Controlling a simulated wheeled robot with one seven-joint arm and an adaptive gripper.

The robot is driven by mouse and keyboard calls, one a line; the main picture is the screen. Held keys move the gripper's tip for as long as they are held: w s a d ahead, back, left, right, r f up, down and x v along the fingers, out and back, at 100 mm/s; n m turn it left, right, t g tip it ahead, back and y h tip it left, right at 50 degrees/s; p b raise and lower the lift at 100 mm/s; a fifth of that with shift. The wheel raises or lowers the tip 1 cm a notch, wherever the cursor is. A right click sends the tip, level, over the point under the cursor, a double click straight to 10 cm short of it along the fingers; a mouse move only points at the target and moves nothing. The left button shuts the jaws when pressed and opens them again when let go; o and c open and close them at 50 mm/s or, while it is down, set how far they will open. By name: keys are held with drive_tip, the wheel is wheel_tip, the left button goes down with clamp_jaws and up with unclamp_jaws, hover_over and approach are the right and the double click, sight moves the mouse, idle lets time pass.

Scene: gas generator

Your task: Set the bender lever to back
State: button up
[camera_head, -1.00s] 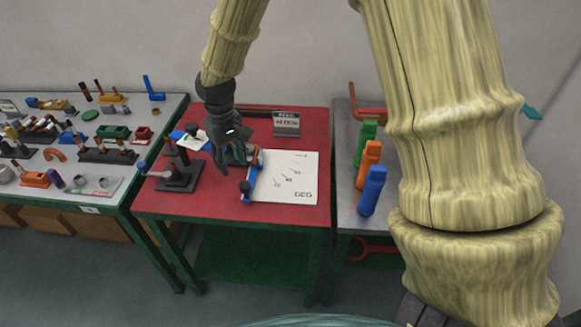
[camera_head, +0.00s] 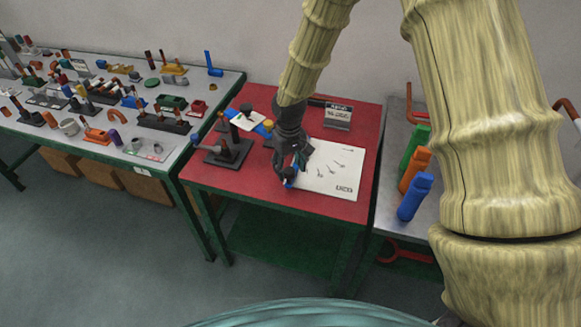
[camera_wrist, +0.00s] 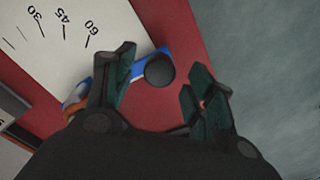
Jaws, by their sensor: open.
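The bender lever is a blue bar with a dark round knob (camera_wrist: 160,70) at its end. It lies beside the white angle sheet (camera_head: 327,176) on the red table. In the head view my gripper (camera_head: 289,168) covers most of the lever, and a small blue bit (camera_head: 289,183) shows below the fingers. In the wrist view my gripper (camera_wrist: 162,85) is open, with one finger left of the knob and the other right of it. The knob shows in the gap between the fingertips; contact cannot be told. An orange part (camera_wrist: 75,106) lies at the lever's other end.
A dark stand (camera_head: 228,148) with upright posts is left of my gripper. A small sign (camera_head: 338,115) stands at the back. The left table (camera_head: 225,84) is crowded. The red table's front (camera_head: 235,188) is clear.

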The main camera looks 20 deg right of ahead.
drive_tip(key=shift+f, duration=0.85)
clamp_jaws()
drive_tip(key=shift+s+d, duration=0.1)
drive_tip(key=shift+d, duration=0.1)
